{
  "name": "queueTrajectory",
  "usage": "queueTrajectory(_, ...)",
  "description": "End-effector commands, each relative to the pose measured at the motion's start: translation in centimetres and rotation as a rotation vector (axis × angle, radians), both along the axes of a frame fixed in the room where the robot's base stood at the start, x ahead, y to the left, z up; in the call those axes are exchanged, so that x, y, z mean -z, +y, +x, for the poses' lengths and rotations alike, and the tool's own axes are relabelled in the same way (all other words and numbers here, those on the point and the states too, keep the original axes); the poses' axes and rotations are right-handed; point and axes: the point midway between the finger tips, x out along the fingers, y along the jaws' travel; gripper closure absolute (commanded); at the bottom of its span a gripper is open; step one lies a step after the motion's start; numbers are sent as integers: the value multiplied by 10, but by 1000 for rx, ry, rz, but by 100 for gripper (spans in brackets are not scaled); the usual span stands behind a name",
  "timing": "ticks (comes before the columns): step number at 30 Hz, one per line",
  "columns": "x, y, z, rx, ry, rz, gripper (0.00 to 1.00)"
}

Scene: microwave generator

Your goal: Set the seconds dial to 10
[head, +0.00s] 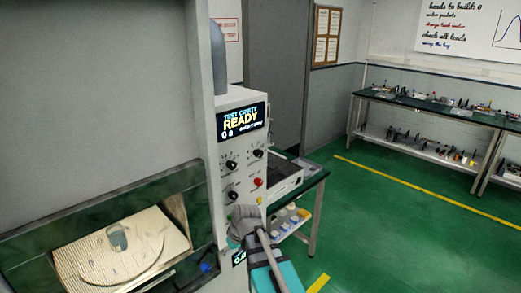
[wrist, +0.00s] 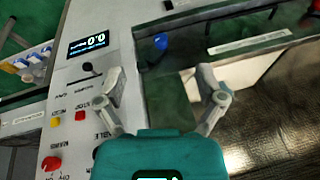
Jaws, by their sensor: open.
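The control panel (head: 243,135) carries several black dials, including an upper-left dial (head: 231,165), an upper-right dial (head: 257,154) and a lower dial (head: 232,187). Their labels are too small to read, so I cannot tell which is the seconds dial. My gripper (wrist: 160,73) is open and empty in front of the machine. In the wrist view its left finger is beside a small black knob (wrist: 87,67), below a display (wrist: 88,43) that reads about 0.0. In the head view my arm hides the panel's lower part.
The upper screen (head: 241,121) reads READY. A red button (head: 257,182) is on the panel; the wrist view shows a red stop button (wrist: 80,116) and yellow button (wrist: 55,122). A cavity with a plate (head: 125,250) is at left. A side table (head: 300,180) stands behind.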

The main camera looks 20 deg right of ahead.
Motion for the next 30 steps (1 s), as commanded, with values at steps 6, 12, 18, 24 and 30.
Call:
queueTrajectory(6,-66,-57,83,-94,-276,105,12)
queueTrajectory(12,-127,-131,143,-133,-561,113,12)
queueTrajectory(18,-183,-214,183,-126,-809,47,12)
queueTrajectory(24,-215,-269,198,-105,-946,-26,12)
queueTrajectory(30,-222,-284,200,-100,-983,-51,12)
